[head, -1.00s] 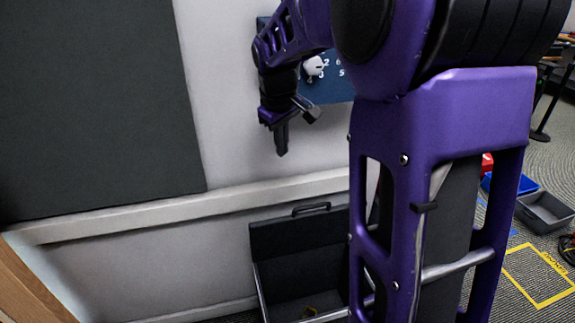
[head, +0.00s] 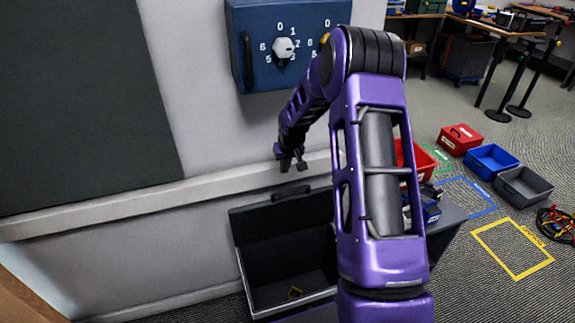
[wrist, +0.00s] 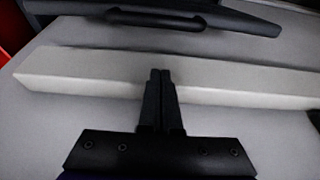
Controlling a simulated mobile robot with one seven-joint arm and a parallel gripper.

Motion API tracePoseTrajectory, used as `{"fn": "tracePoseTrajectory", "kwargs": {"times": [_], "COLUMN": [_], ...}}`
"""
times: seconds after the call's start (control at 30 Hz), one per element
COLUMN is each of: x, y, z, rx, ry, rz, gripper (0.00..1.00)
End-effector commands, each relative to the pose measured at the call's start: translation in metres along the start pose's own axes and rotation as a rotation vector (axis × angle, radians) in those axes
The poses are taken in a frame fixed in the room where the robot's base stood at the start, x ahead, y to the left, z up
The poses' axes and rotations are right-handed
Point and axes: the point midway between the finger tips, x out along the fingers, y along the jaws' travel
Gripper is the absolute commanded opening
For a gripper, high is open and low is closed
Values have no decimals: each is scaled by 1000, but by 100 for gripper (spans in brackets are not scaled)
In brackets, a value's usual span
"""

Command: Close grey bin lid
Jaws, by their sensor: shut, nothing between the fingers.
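The grey bin (head: 267,302) stands on the floor against the wall, its lid (head: 280,220) raised and leaning back toward the wall. A dark handle (head: 291,193) sits on the lid's upper edge. A small yellow mark shows inside the bin; my arm hides the bin's right side. My gripper (head: 292,163) is shut and empty, pointing down just above the lid handle, near the white wall rail. In the wrist view, my gripper's closed fingers (wrist: 160,75) show before the rail, and the lid's handle (wrist: 155,18) lies beyond them, apart from the fingertips.
The white wall rail (head: 130,201) runs behind the lid. A blue box with dials (head: 240,50) hangs on the wall above. Red (head: 460,139), blue (head: 491,161) and grey (head: 523,187) open bins stand on the floor at right, near tangled cables (head: 556,224).

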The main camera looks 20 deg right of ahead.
Motion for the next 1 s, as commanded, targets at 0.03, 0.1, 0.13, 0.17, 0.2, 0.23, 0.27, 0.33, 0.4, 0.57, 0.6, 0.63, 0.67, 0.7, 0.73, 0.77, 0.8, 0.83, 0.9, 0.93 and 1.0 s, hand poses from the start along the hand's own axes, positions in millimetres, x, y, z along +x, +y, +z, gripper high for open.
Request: {"fn": "tracePoseTrajectory", "kwargs": {"times": [0.03,0.1,0.13,0.17,0.2,0.23,0.27,0.33,0.4,0.57,0.6,0.63,0.67,0.7,0.73,0.77,0.8,0.83,0.9,0.93,1.0], "x": [15,30,37,43,52,57,51,46,43,39,39,38,38,38,38,38,38,38,38,38,38], "y": [0,0,0,0,0,0,1,1,1,1,1,0,0,0,0,0,0,0,0,0,1], "z": [2,1,2,1,2,1,5,15,22,34,35,36,37,38,38,38,38,38,38,38,38], "rx": [0,1,1,1,1,0,0,1,0,0,0,0,0,0,0,0,0,0,0,0,0], "ry": [-3,-2,-3,-2,-3,-2,-1,-1,0,1,1,0,0,0,0,0,0,0,0,0,0], "rz": [-1,-1,-1,0,0,0,1,1,1,1,1,1,1,1,1,1,1,1,1,1,1], "gripper": [0,0,0,0,0,0,0,0,0,0,0,0,0,0,0,0,0,0,0,0,0]}}
